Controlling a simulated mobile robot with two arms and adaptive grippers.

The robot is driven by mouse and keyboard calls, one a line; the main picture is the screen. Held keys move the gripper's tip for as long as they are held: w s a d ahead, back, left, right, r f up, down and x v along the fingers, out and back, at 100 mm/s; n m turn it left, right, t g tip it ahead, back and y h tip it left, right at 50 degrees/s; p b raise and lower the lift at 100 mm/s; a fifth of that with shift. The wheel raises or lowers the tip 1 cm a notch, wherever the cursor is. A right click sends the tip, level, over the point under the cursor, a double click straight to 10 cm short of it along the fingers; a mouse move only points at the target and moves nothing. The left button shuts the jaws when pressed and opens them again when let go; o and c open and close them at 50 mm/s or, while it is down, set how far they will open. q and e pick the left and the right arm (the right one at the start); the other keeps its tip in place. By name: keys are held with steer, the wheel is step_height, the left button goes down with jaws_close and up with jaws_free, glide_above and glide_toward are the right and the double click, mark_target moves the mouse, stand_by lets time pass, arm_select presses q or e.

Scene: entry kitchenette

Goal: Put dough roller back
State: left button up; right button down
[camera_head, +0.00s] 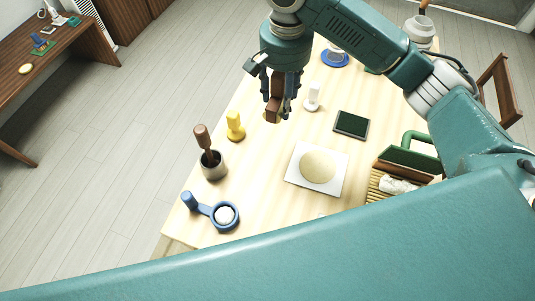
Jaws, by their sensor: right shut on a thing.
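My right gripper (278,108) reaches in from the top right over the far left part of the table. It is shut on a brown wooden piece (272,107), held roughly upright. The fingers hide much of it, so I cannot tell for sure that it is the dough roller. A whitish cylinder (398,186) lies on a slatted wooden rack (376,188) at the right. My left gripper is not in view.
On the table (262,185) are a white board (299,178) with a flat dough disc (318,167), a cup (214,171) with a brown handled tool, a yellow item (235,126), a blue ring tool (224,228), a white stand (312,98) and a dark tablet (351,124).

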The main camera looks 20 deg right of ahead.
steer(key=shift+w+d+f, duration=0.1)
steer(key=shift+f, duration=0.5)
step_height(320, 180, down, 15)
steer(key=shift+r, duration=0.1)
step_height(320, 180, down, 3)
steer(key=shift+f+p, duration=0.1)
steer(key=shift+p, duration=0.95)
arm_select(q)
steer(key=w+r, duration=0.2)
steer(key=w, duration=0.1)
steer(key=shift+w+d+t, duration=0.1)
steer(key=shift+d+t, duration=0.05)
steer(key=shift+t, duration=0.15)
arm_select(e)
steer(key=shift+f, duration=0.2)
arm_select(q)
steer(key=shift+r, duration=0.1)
arm_select(e)
steer(key=shift+f, duration=0.15)
steer(key=c, duration=0.8)
jaws_free()
steer(key=shift+f, duration=0.1)
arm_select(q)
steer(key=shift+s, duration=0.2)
